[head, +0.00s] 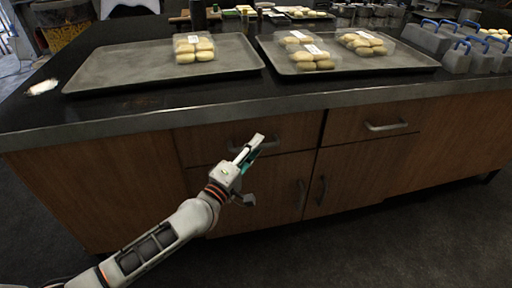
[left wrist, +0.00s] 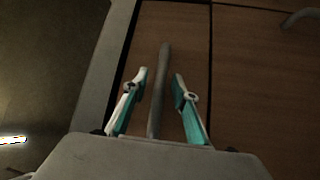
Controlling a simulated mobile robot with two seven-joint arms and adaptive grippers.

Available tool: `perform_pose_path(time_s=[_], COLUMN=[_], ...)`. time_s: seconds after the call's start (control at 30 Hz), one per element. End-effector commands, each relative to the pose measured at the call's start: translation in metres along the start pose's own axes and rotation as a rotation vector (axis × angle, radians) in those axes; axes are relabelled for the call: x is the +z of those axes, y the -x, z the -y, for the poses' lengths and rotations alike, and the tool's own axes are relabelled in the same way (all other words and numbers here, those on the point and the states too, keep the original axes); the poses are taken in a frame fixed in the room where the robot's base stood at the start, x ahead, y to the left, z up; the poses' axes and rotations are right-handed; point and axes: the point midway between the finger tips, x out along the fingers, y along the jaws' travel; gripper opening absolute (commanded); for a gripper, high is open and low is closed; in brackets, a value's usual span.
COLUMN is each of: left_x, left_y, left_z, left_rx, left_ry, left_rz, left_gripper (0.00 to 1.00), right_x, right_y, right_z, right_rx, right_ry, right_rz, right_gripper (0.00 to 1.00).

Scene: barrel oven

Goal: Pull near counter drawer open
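The counter's left drawer (head: 293,130) is a brown wood front under the counter edge and looks shut. Its grey bar handle (head: 238,141) is partly hidden by my left gripper (head: 250,153). In the left wrist view, the handle (left wrist: 165,75) runs between the two teal and white fingers of my left gripper (left wrist: 158,92). The fingers are open, one on each side of the bar, with a visible gap to each. How deep the bar sits between them is hard to tell. My right gripper is in neither view.
A second drawer (head: 350,125) with a handle (head: 386,126) is at the right. Cabinet doors with upright handles (head: 301,195) are below. Trays (head: 110,79) with packed buns (head: 195,48) lie on the dark countertop (head: 170,101). The floor (head: 400,240) in front is clear.

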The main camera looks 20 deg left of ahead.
Motion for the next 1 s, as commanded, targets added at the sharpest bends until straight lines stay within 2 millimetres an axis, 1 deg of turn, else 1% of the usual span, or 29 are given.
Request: perform_pose_path(time_s=[0.1,0.3,0.33,0.37,0.4,0.43,0.63,0.77,0.87,1.0], left_x=[0.000,0.000,0.000,0.000,0.000,0.000,0.000,0.004,0.010,0.026], left_y=[-0.003,-0.003,-0.003,-0.003,-0.003,-0.003,-0.003,0.000,0.006,0.022], left_z=[0.000,0.000,0.000,0.000,0.000,0.000,-0.001,-0.003,-0.007,-0.014], left_rx=[0.000,0.000,0.000,0.000,0.000,0.000,0.000,0.002,0.003,0.006], left_ry=[0.001,0.001,0.001,0.000,0.000,0.000,0.000,0.000,0.002,0.002], left_rz=[0.001,0.000,0.000,0.000,0.000,0.000,0.000,0.000,0.000,0.001], left_gripper=[0.28,0.28,0.22,0.15,0.04,0.00,0.00,0.00,0.00,0.00], right_x=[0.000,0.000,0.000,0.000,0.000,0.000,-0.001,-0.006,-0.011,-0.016], right_y=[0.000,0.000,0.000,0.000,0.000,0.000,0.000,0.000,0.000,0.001], right_z=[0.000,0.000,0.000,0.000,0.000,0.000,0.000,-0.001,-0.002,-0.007], right_rx=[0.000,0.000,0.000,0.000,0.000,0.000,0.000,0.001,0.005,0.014], right_ry=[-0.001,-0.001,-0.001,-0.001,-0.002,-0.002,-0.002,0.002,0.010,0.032], right_rz=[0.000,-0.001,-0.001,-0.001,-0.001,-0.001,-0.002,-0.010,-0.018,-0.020], right_gripper=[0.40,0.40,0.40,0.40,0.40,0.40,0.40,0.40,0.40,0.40])
